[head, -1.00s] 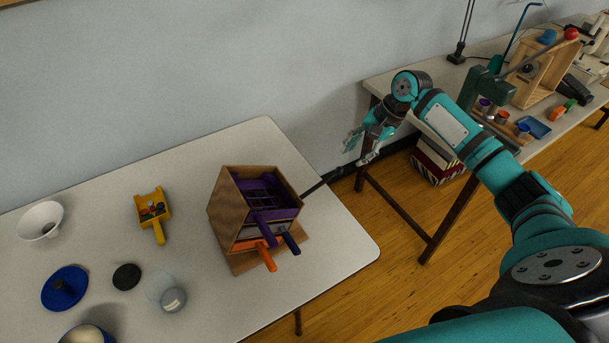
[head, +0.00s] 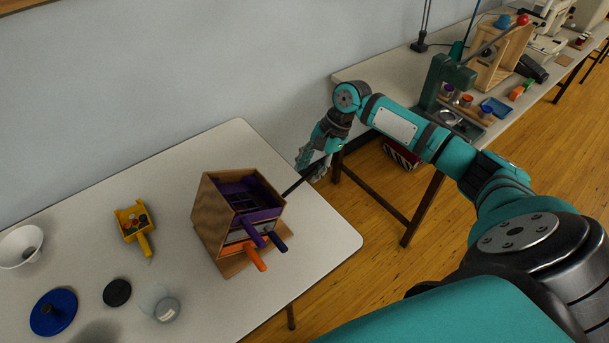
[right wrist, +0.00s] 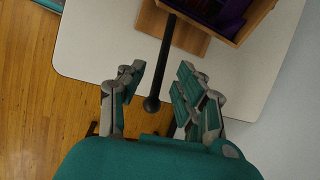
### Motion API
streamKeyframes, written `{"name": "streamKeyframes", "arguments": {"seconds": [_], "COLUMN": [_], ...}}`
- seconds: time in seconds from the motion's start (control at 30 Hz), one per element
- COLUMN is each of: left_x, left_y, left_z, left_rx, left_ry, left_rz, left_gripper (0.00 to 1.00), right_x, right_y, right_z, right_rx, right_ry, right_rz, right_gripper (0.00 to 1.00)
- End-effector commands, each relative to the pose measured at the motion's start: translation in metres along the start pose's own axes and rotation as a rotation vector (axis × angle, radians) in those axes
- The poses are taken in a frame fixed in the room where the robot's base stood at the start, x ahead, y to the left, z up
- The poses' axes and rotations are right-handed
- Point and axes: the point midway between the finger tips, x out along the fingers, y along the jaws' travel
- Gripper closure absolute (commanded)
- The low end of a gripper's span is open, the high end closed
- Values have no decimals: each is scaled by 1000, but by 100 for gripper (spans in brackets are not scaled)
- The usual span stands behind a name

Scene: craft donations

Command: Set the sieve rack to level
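The sieve rack (head: 212,217) is a wooden box on a wooden base near the table's right end. Purple, blue and orange handles stick out of its front, and purple sieve parts show inside. A dark lever rod (head: 294,187) sticks out of its right side. My right gripper (head: 311,167) is at the rod's outer end. In the right wrist view, the rod (right wrist: 164,62) and its round black knob lie between the spread fingers of the gripper (right wrist: 160,76), with gaps on both sides. Part of the rack (right wrist: 248,27) shows at the top. My left gripper is out of view.
On the white table (head: 170,185) are a yellow scoop (head: 130,222) with small coloured pieces, a white bowl (head: 20,247), a blue lid (head: 53,312), a black disc (head: 117,292) and a clear jar (head: 165,308). A second bench (head: 372,72) with tools stands at the right.

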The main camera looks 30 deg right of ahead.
Motion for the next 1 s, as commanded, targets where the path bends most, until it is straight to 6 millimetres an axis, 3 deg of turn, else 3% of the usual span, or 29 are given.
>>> {"name": "streamKeyframes", "arguments": {"seconds": [0.23, 0.6, 0.87, 1.0], "left_x": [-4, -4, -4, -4], "left_y": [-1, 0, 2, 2], "left_z": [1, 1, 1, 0], "left_rx": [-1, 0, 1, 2], "left_ry": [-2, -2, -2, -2], "left_rz": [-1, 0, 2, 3], "left_gripper": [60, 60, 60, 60], "right_x": [32, 38, 38, 38], "right_y": [0, 0, 0, 0], "right_z": [0, 0, 0, 0], "right_rx": [0, -1, -1, -1], "right_ry": [-1, 0, 0, 1], "right_rz": [0, -1, -1, 1], "right_gripper": [66, 66, 98, 100]}}
